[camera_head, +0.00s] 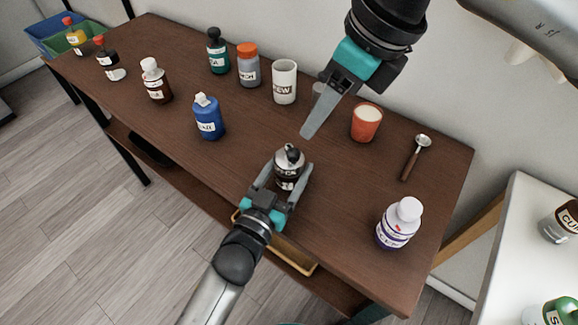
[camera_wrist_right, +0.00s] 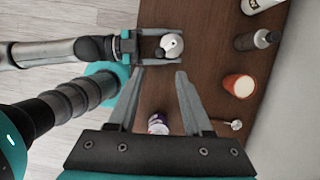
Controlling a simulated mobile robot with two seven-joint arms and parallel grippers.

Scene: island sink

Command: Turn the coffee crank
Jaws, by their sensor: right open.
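The coffee grinder (camera_head: 289,172) stands upright near the front edge of the brown table, with a pale metal top and a dark crank knob (camera_head: 291,152). In the right wrist view the grinder (camera_wrist_right: 173,46) shows from above. My left gripper (camera_head: 286,178) has its fingers on both sides of the grinder body and appears to grip it. My right gripper (camera_head: 308,134) is open and empty, above the table just behind and to the right of the grinder. In the right wrist view its fingers (camera_wrist_right: 157,72) are spread wide, with the grinder beyond their tips.
An orange cup (camera_head: 366,124), a spoon (camera_head: 413,158) and a white-capped bottle (camera_head: 399,224) stand or lie to the right. A white mug (camera_head: 284,83) and a blue bottle (camera_head: 209,118) are to the left. More bottles stand farther left. The wall bounds the back.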

